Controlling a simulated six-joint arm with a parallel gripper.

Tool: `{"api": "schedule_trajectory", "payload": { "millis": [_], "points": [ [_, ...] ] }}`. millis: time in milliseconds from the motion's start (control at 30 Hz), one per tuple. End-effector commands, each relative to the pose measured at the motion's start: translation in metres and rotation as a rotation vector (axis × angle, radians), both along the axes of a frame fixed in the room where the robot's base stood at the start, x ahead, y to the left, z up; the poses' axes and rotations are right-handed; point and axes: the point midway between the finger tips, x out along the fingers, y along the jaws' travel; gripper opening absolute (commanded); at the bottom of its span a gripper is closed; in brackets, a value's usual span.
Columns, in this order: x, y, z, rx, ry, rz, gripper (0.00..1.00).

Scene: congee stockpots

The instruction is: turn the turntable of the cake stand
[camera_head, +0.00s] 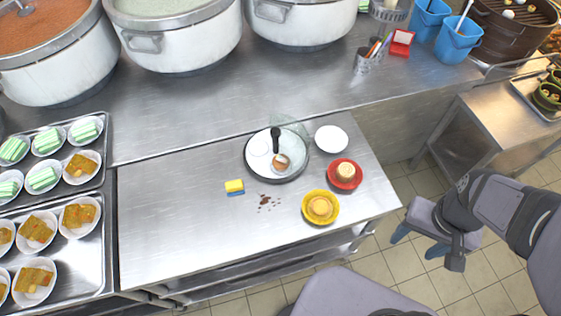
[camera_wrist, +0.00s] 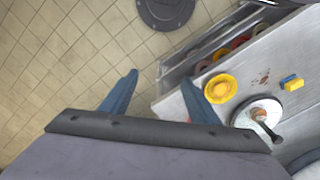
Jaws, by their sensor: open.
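The cake stand's round grey turntable (camera_head: 268,171) lies near the back of the steel counter in the head view. On it are a pale disc, a small brown item and a dark-handled tool (camera_head: 275,138). A clear greenish cover rises at its back edge. In the wrist view the turntable (camera_wrist: 244,114) is at the lower right, with the dark handle (camera_wrist: 267,130) pointing down-right. My gripper (camera_head: 418,243) is open and empty beyond the counter's right end, over the floor, well apart from the stand. Its blue fingers (camera_wrist: 160,80) also show in the wrist view.
A yellow dish (camera_head: 320,207), a red dish (camera_head: 345,174) and a white plate (camera_head: 331,139) stand right of the turntable. A yellow-blue sponge (camera_head: 234,187) and brown crumbs lie left and in front. Trays (camera_head: 104,200) of plated food fill the left; large pots stand behind.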

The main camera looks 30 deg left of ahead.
Motion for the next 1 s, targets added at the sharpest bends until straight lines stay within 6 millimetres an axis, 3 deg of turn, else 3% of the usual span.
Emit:
{"api": "schedule_trajectory", "payload": {
  "millis": [167,267,367,467,700,900,1000],
  "points": [
    [0.002,0.007,-0.007,0.020,0.011,-0.026,0.46],
    [0.006,0.022,-0.020,0.066,0.035,-0.087,0.46],
    [0.015,0.050,-0.040,0.146,0.082,-0.193,0.46],
    [0.027,0.092,-0.062,0.258,0.156,-0.334,0.46],
    [0.071,0.220,-0.100,0.582,0.428,-0.701,0.46],
    [0.118,0.321,-0.112,0.850,0.721,-0.953,0.46],
    [0.142,0.361,-0.112,0.972,0.879,-1.049,0.46]
  ]
}}
